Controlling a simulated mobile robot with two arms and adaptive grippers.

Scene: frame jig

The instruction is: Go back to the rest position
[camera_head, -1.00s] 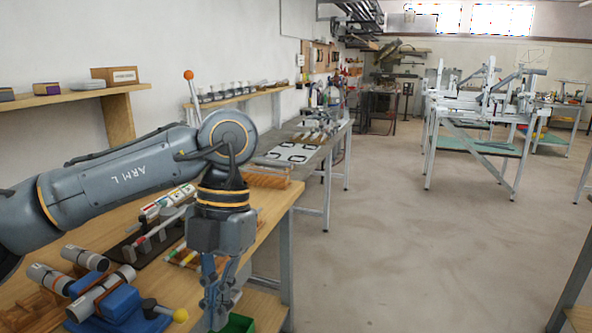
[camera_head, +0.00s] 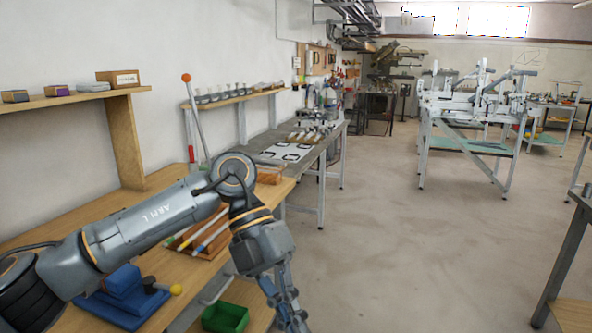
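My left arm (camera_head: 150,223) comes in from the left over the workbench, with its elbow bent and its forearm pointing down. My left gripper (camera_head: 294,318) hangs past the bench's front right edge, over the floor side, close to the picture's bottom. Its fingers look narrow together, but whether they are open or shut is unclear. I see nothing held in it. My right gripper is not in view.
The wooden workbench (camera_head: 45,235) carries a blue fixture (camera_head: 122,283) and a wooden rack of rods (camera_head: 205,240). A green bin (camera_head: 225,317) sits low left of the gripper. A grey table (camera_head: 335,135) stands behind.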

